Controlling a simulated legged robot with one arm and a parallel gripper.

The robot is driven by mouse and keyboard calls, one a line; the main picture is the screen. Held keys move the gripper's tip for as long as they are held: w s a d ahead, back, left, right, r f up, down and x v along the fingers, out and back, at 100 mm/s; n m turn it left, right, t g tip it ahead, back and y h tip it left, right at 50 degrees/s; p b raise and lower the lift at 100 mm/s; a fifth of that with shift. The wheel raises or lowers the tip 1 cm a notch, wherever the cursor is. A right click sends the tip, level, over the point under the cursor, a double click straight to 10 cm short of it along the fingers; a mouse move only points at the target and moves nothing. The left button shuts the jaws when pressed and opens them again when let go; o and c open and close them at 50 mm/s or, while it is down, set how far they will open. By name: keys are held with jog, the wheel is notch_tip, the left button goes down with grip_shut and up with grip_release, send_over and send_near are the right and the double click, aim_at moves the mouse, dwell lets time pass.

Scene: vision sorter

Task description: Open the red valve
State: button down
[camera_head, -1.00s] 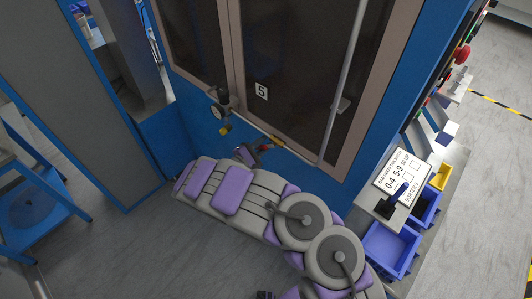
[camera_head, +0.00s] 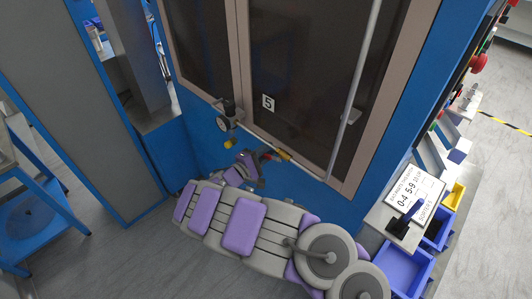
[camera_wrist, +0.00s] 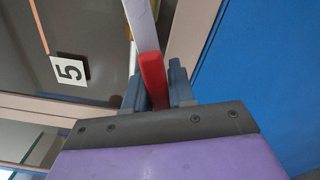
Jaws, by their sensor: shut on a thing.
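The red valve's handle (camera_head: 266,156) is small in the head view, low on the front of the blue cabinet and below the window panel. In the wrist view the red handle (camera_wrist: 152,75) stands between the two grey fingers of my gripper (camera_wrist: 156,88). My gripper is shut on it. In the head view my gripper (camera_head: 254,162) is at the handle, at the far end of my purple and grey arm. The valve body and the exact finger contact are mostly hidden.
A number 5 label (camera_head: 268,103) is on the window. Blue bins (camera_head: 404,268) and a sorter sign (camera_head: 408,193) stand at the right. A blue stand (camera_head: 30,225) is at the left.

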jog(key=shift+f, duration=0.1)
jog(key=c, duration=1.1)
grip_release()
jog(key=shift+o, duration=0.3)
jog(key=shift+a, duration=0.1)
